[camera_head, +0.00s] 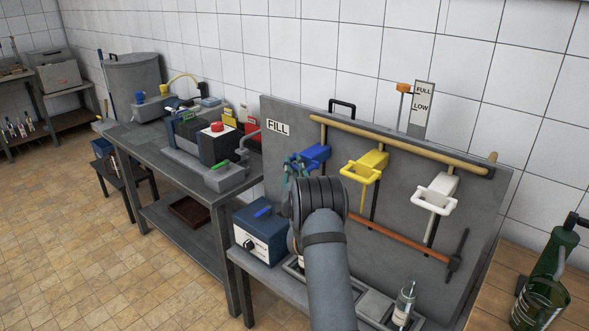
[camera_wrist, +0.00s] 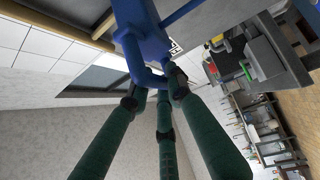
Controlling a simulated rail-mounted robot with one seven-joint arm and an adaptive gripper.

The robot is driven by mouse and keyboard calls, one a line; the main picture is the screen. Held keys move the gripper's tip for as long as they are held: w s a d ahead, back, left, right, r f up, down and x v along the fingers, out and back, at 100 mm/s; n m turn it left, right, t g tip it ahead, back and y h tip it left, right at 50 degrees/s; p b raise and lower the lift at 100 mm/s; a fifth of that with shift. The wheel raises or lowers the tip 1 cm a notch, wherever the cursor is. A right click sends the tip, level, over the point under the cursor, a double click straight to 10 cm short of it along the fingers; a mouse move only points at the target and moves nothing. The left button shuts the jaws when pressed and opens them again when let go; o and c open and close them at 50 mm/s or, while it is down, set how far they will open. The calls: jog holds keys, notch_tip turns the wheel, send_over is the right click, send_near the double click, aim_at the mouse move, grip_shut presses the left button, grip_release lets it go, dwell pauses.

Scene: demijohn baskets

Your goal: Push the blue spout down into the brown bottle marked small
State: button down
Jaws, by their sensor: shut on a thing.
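The blue spout (camera_head: 316,153) is the leftmost of the coloured spouts on the grey fill panel. My gripper (camera_head: 299,166) is at the spout, its green fingers mostly behind my arm. In the wrist view, the three green fingers of my gripper (camera_wrist: 156,92) close around the lower end of the blue spout (camera_wrist: 143,45). The upper part of the spout reaches up out of that view. The brown bottle marked small cannot be made out; my arm covers much of the bench below the spout.
A yellow spout (camera_head: 366,165) and a white spout (camera_head: 438,192) hang to the right, under a wooden rail (camera_head: 400,139). A clear bottle (camera_head: 404,302) stands in the bench tray. A blue box (camera_head: 261,232) is left of my arm. A green demijohn (camera_head: 541,300) is at far right.

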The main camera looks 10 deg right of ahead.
notch_tip(320, 180, down, 18)
jog(key=b, duration=2)
jog(key=shift+d+f, duration=0.1)
jog(key=c, duration=1.8)
grip_release()
jog(key=shift+s, duration=0.1)
jog(key=shift+o, duration=1.2)
jog(key=s+a+f, duration=0.1)
jog(key=s, duration=1)
jog(key=shift+s+f, duration=0.2)
jog(key=shift+s, duration=0.2)
jog(key=shift+w+a, duration=0.1)
